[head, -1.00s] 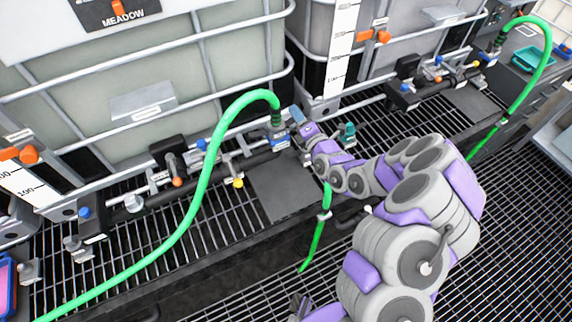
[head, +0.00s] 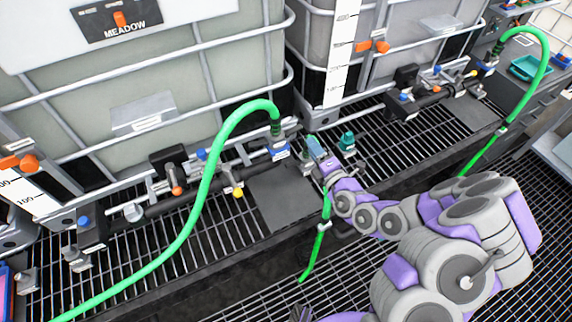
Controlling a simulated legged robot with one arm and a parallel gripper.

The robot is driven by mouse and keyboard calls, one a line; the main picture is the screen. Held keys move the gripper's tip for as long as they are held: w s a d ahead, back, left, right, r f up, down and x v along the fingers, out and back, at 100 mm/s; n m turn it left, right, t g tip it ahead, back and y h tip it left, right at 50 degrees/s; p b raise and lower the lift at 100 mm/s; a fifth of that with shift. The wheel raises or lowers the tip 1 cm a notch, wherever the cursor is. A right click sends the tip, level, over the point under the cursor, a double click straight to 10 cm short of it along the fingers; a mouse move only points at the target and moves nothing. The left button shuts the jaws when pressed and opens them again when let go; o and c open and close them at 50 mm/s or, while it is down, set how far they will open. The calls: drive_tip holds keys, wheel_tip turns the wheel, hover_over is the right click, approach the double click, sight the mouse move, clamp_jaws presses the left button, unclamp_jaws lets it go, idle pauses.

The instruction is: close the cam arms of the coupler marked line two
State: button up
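A coupler (head: 279,150) with a blue-and-white label joins the green hose (head: 215,145) to the dark manifold beside the Meadow tote. Another coupler (head: 487,62) stands at the far right under a second green hose (head: 545,50). The label writing is too small to read, so I cannot tell which coupler is line two. Cam arms are too small to make out. My gripper (head: 314,150) is just right of the nearer coupler, apparently a small gap away. My wrist and the view angle hide its fingers, so its opening does not show.
A yellow-knobbed valve (head: 237,190) and a flat grey plate (head: 285,198) lie left and below. Tote cage bars (head: 190,90) rise behind.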

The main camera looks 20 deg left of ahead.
drive_tip(key=p+v, duration=0.5)
drive_tip(key=v, duration=0.3)
drive_tip(key=s+a+r+n+g+y, duration=0.3)
drive_tip(key=r+n, duration=0.3)
drive_tip(key=r, duration=0.1)
drive_tip(key=s+a+r+n+g+y, duration=0.2)
drive_tip(key=s+r+n+g+y, duration=0.1)
drive_tip(key=r+n, duration=0.25)
drive_tip(key=s+r+n+g+b, duration=0.1)
drive_tip(key=s+r+n+g, duration=0.6)
drive_tip(key=s+n+g, duration=0.2)
drive_tip(key=shift+s+a+n+h+b, duration=0.4)
drive_tip(key=shift+s+n, duration=0.6)
drive_tip(key=shift+n, duration=0.65)
drive_tip(key=shift+c, duration=0.2)
